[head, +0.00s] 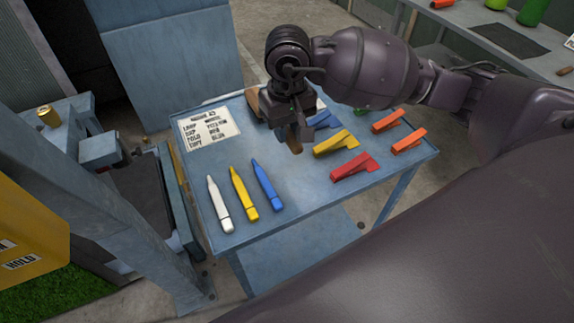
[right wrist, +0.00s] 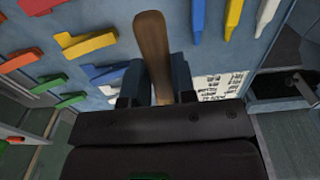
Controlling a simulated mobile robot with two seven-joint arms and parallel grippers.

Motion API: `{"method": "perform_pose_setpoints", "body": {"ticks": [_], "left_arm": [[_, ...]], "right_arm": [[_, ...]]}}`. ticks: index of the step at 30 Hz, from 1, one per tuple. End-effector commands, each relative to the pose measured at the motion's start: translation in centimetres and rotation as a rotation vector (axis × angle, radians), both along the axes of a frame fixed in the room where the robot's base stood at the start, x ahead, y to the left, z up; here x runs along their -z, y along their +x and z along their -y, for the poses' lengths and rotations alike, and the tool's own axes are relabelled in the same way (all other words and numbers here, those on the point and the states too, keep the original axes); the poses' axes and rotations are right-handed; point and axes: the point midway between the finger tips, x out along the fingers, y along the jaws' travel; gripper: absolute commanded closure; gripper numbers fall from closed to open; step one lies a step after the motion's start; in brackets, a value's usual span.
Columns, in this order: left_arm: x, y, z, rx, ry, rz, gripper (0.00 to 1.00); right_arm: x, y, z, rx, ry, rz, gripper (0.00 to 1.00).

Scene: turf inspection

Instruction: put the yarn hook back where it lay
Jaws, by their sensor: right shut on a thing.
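My right gripper (head: 298,122) is over the far middle part of the blue table (head: 300,200). It is shut on the yarn hook, whose brown wooden handle (head: 294,142) shows below the fingers. In the right wrist view the handle (right wrist: 152,45) stands out between the two fingers (right wrist: 157,88), over the table. The metal hook end is hidden by the gripper. I cannot tell whether the handle touches the table. My left gripper is not in view.
White, yellow and blue marker-like tools (head: 242,193) lie at the table's front left. A printed card (head: 208,130) lies at the back left. Red (head: 354,166), yellow (head: 336,142) and orange clips lie at the right. The table's middle front is clear.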

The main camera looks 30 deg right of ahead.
Motion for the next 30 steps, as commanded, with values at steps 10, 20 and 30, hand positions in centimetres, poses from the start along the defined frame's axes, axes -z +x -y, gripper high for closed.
{"method": "perform_pose_setpoints", "body": {"ticks": [10,20,30], "left_arm": [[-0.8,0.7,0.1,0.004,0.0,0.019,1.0],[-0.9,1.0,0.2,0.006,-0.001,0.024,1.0],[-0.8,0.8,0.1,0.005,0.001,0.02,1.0]], "right_arm": [[7.0,-0.1,0.0,0.001,0.001,-0.002,1.0],[9.2,-0.1,0.0,0.0,0.001,-0.001,1.0],[12.7,0.0,0.0,0.0,0.0,0.001,1.0]]}}
